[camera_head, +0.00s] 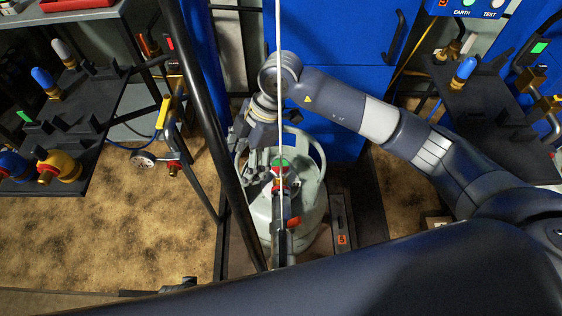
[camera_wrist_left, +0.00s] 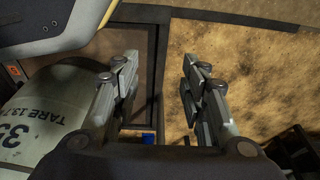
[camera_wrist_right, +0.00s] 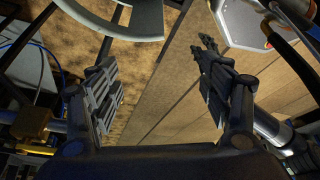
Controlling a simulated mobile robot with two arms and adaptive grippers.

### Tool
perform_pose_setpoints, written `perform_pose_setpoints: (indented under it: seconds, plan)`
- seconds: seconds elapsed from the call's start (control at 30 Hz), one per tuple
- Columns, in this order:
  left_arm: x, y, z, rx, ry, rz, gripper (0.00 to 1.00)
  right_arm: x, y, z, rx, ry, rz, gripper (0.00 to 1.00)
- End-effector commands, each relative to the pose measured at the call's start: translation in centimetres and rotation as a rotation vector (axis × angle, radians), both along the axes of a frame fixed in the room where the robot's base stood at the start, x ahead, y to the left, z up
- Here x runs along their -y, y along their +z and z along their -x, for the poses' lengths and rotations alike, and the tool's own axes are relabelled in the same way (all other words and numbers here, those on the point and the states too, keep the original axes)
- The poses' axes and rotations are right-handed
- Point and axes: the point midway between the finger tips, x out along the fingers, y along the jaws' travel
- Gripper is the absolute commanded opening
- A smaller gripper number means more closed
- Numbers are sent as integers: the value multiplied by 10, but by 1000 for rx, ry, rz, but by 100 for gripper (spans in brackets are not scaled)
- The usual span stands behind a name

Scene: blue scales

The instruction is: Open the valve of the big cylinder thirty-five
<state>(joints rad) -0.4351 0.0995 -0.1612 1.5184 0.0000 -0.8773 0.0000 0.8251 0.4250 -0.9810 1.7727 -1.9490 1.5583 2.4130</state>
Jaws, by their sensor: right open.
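The big grey-green cylinder (camera_head: 302,212) stands upright at the centre of the head view. A green-topped, red-sided fitting (camera_head: 280,164) shows inside its collar, partly behind a thin pale line. In the left wrist view the cylinder's side (camera_wrist_left: 35,125) bears "TARE" and a partly cut-off "35". My right gripper (camera_head: 258,168) points down beside the collar, left of the fitting. In the right wrist view its fingers (camera_wrist_right: 165,95) are apart, with nothing between them and part of a pale collar above. My left gripper (camera_wrist_left: 162,95) is open and empty, right of the cylinder.
Black racks with coloured fittings stand at left (camera_head: 75,110) and right (camera_head: 490,115). A black post (camera_head: 212,130) and a gauge on a hose (camera_head: 143,159) are left of the cylinder. Blue cabinets (camera_head: 345,45) stand behind. Tan floor (camera_head: 110,240) is open at lower left.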

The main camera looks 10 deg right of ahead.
Motion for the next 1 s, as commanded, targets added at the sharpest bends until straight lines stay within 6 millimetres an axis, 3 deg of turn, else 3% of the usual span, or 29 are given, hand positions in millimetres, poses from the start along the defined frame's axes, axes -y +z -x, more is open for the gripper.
perform_pose_setpoints:
  seconds: [0.1,0.2,0.3,0.47,0.8,1.0]
  plan:
    - [0,-11,6,-6,-1,0,40,49,-5,-22,13,-113,217,72]
    - [-1,-16,8,-8,-2,-1,40,77,-4,-32,21,-186,331,72]
    - [-1,-19,9,-8,-2,0,40,91,-4,-37,27,-227,391,72]
    - [0,-15,6,-4,-1,0,40,97,-18,-38,24,-243,413,72]
    - [1,10,-10,13,2,2,40,96,-81,-37,25,-239,409,72]
    - [2,23,-16,19,3,2,40,95,-104,-37,25,-238,408,72]
